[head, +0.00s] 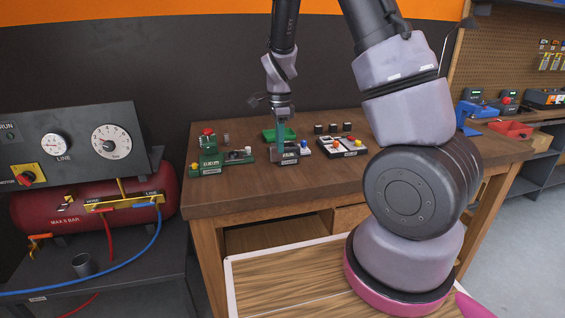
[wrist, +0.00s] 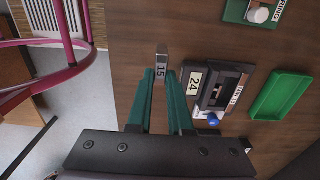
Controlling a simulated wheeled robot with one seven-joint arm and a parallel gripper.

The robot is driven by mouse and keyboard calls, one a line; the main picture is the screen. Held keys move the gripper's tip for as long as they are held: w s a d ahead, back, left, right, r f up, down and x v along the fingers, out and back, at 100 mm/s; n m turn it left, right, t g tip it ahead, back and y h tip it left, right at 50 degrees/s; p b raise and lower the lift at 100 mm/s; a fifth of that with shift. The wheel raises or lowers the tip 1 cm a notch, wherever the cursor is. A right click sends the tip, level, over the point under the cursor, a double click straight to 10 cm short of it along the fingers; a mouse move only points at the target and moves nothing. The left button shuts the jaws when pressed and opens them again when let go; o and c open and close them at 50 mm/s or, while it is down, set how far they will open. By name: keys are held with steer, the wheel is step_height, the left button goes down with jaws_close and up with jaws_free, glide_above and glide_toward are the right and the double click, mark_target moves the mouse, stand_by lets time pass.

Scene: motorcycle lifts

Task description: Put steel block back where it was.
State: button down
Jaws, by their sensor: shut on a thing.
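In the head view my gripper (head: 281,146) is over the middle of the bench (head: 250,190), by a dark grey device (head: 289,159). The block cannot be made out there. In the wrist view this device (wrist: 223,72), labelled 24, with a blue knob, is right of the fingers.
A green tray (wrist: 282,96) lies beyond the device. A green device (head: 210,168) with a red button stands left, and a panel with coloured knobs (head: 343,151) stands right. Small black blocks (head: 318,129) are behind the panel. The bench's front strip is clear.

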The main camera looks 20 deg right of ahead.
mark_target(280, 160)
steer(key=shift+f, duration=2.45)
steer(key=shift+f, duration=0.1)
steer(key=c, duration=0.8)
jaws_free()
steer(key=shift+c, duration=0.2)
step_height(280, 160, up, 12)
steer(key=shift+r, duration=0.1)
steer(key=s+d+r+n+t+y, duration=0.1)
steer(key=s+d+r+n+t, duration=0.1)
steer(key=s+r+n, duration=0.5)
steer(key=s+d+r+n+t+y, duration=0.1)
steer(key=s+r+n+t, duration=0.4)
steer(key=s+r, duration=0.9)
steer(key=shift+s+d+n, duration=0.65)
steer(key=shift+d+n, duration=0.15)
steer(key=shift+n, duration=0.2)
